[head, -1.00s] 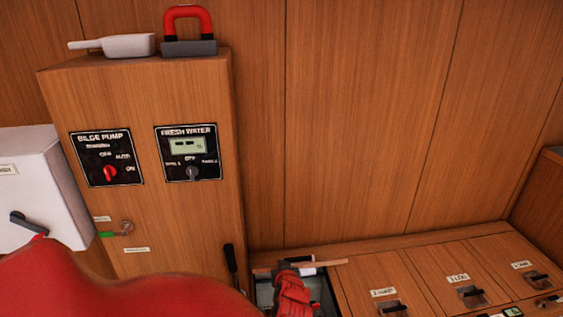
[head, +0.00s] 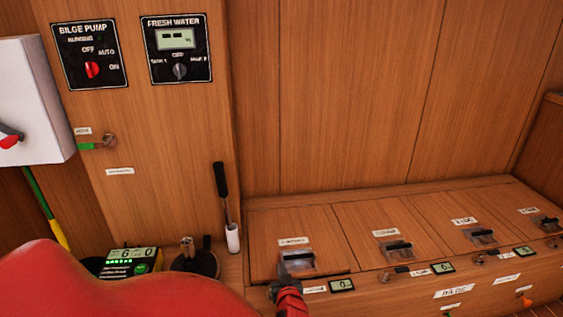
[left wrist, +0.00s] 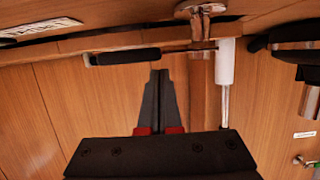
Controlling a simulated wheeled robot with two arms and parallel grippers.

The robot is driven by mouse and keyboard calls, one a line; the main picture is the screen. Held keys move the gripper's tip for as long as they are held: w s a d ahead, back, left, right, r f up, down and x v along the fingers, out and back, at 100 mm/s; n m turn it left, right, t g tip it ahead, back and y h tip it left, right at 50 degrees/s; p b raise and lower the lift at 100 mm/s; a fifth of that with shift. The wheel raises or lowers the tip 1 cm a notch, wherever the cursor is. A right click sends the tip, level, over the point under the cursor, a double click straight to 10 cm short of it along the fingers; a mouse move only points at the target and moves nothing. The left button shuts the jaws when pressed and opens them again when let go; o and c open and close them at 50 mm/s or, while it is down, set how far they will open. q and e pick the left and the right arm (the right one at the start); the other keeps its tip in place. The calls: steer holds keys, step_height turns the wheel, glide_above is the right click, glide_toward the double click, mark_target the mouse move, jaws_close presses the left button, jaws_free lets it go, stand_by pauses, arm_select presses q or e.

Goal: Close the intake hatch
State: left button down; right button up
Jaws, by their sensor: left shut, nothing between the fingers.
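The leftmost hatch lid (head: 320,225) of the wooden bench, which I take to be the intake hatch, lies down about level with its neighbours. Its small label is too blurred to read. Whether its front edge sits fully flush I cannot tell. A latch with a dark handle (head: 299,262) is at its front. My left gripper (head: 283,268) is at the lid's front left, beside the latch; contact is unclear. In the left wrist view its dark fingers (left wrist: 160,98) are together and empty, in front of wood. My right gripper is not in view.
More latched hatches run right, such as the second lid (head: 375,218). A black-handled lever (head: 220,180) and a white cylinder (head: 233,238) stand left of the lid. A round dark fitting (head: 200,264) and a green display box (head: 130,262) are further left.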

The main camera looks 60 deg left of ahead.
arm_select(q)
steer(key=shift+d+f+b, duration=0.1)
steer(key=shift+f+b, duration=0.4)
steer(key=shift+f, duration=0.55)
steer(key=p+v, duration=0.4)
steer(key=v, duration=1.3)
steer(key=shift+s+d+p, duration=0.15)
steer(key=shift+s+p, duration=0.05)
steer(key=shift+p, duration=0.1)
